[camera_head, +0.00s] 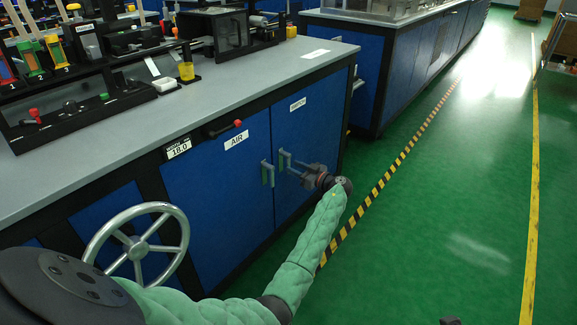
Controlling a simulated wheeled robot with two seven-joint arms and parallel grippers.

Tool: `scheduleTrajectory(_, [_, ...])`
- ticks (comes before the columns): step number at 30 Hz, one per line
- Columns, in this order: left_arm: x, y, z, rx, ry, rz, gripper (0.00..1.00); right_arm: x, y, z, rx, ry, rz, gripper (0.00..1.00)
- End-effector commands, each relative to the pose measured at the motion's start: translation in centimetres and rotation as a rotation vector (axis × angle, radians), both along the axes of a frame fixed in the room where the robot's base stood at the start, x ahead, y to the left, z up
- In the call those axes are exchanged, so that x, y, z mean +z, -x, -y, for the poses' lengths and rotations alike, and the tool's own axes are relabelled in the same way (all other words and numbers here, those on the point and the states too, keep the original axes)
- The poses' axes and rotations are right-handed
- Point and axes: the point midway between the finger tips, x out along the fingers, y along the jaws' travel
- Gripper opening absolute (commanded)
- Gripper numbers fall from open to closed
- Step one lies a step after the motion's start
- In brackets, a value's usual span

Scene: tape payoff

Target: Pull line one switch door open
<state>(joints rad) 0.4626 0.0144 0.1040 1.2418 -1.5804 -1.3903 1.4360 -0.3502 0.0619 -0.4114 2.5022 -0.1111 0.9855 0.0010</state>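The switch door (309,125) is a blue cabinet panel with a small white label that seems to read SWITCH. It looks closed, flush with the front. Its grey upright handle (284,160) is near its left edge. The blue AIR door (215,175) is to its left, with its own grey handle (267,174). My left arm, in a green sleeve, reaches up from the bottom left. My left gripper (293,168) is at the switch door handle, with its fingers pointing left at it. I cannot tell whether they are closed around it. My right gripper is not clearly in view.
A spoked handwheel (137,248) stands out from the cabinet at the lower left. A grey countertop (180,112) with fixtures runs above the doors. Open green floor (440,210) lies to the right, beyond a striped line.

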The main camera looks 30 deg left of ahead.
Motion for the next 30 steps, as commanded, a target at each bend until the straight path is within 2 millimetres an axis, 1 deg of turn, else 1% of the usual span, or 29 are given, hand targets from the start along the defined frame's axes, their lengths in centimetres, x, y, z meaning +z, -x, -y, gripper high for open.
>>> scheduleTrajectory(1, [0.0,0.0,-0.8,0.001,-0.001,0.0,0.36,0.0,0.0,0.0,0.001,0.0,0.0,0.36])
scheduleTrajectory(3, [0.0,-0.1,-1.9,0.001,-0.001,0.0,0.36,-0.1,0.0,0.0,0.001,-0.001,0.0,0.36])
scheduleTrajectory(7, [0.0,-0.2,-3.3,0.001,-0.001,0.0,0.36,-0.1,0.0,0.0,0.003,-0.001,0.001,0.36])
scheduleTrajectory(11, [0.0,-0.3,-3.8,0.0,0.0,0.0,0.36,-0.1,0.0,0.0,0.003,-0.001,0.001,0.36])
scheduleTrajectory(17, [0.0,-0.3,-3.8,0.0,0.001,0.0,0.36,0.0,0.0,0.0,0.003,-0.001,0.002,0.36])
scheduleTrajectory(18, [0.0,-0.3,-3.8,0.0,0.001,0.0,0.28,0.0,0.0,0.0,0.003,-0.001,0.002,0.36])
scheduleTrajectory(20, [0.0,-0.3,-3.8,0.0,0.001,0.0,0.17,0.0,0.0,0.0,0.003,-0.001,0.002,0.36])
scheduleTrajectory(21, [0.0,-0.3,-3.8,0.0,0.001,0.0,0.09,0.0,0.0,0.0,0.003,0.0,0.001,0.36])
scheduleTrajectory(22, [0.0,-0.3,-3.8,0.0,0.001,0.0,0.03,0.0,0.0,0.0,0.003,0.0,0.001,0.36])
scheduleTrajectory(23, [0.0,-0.3,-3.8,0.0,0.001,0.0,0.0,0.0,0.0,0.0,0.003,0.0,0.001,0.36])
scheduleTrajectory(30, [0.0,-0.3,-3.8,0.0,0.001,0.001,0.0,-0.2,0.0,0.0,0.003,-0.001,0.0,0.36])
